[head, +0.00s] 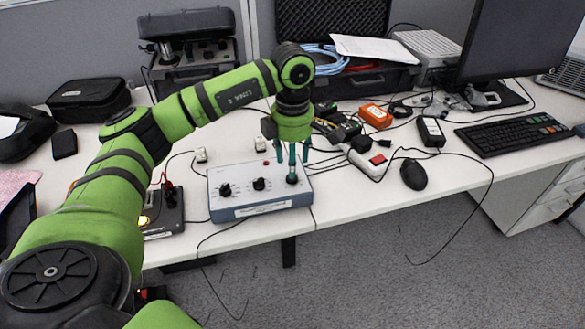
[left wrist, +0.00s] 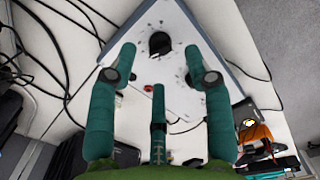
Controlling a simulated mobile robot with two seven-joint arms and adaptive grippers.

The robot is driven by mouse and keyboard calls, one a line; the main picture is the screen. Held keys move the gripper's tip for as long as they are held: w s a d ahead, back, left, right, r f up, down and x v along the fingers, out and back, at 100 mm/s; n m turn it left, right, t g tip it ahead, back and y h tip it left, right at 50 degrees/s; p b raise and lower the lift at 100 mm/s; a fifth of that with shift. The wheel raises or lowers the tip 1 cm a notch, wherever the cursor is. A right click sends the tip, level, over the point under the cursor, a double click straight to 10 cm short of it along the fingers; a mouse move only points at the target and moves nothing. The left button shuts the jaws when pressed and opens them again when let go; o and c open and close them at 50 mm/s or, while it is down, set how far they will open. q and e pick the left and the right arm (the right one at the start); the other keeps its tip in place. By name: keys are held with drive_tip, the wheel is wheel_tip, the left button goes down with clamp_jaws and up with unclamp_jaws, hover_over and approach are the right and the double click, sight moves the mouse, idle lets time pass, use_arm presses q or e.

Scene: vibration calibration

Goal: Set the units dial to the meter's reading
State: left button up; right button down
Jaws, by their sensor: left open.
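A blue-grey box (head: 245,200) with a white top and three black dials sits near the table's front edge. The left dial (head: 225,190) and the middle dial (head: 259,184) are clear. My left gripper (head: 292,162) points down over the right dial (head: 291,179), its green fingers spread and open. In the left wrist view, a black dial (left wrist: 160,43) shows between and beyond the fingertips, with no finger visibly closed on it. I cannot read the dial marks. A dark device with a lit yellow spot (head: 163,212) stands left of the box; its reading is not legible. My right gripper is out of view.
Cables run around the box and over the table. Black cases and equipment stand behind. The tabletop between mouse and keyboard is mostly free.

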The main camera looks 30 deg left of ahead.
use_arm(q)
wheel_tip(320, 180, up, 8)
idle(0.7)
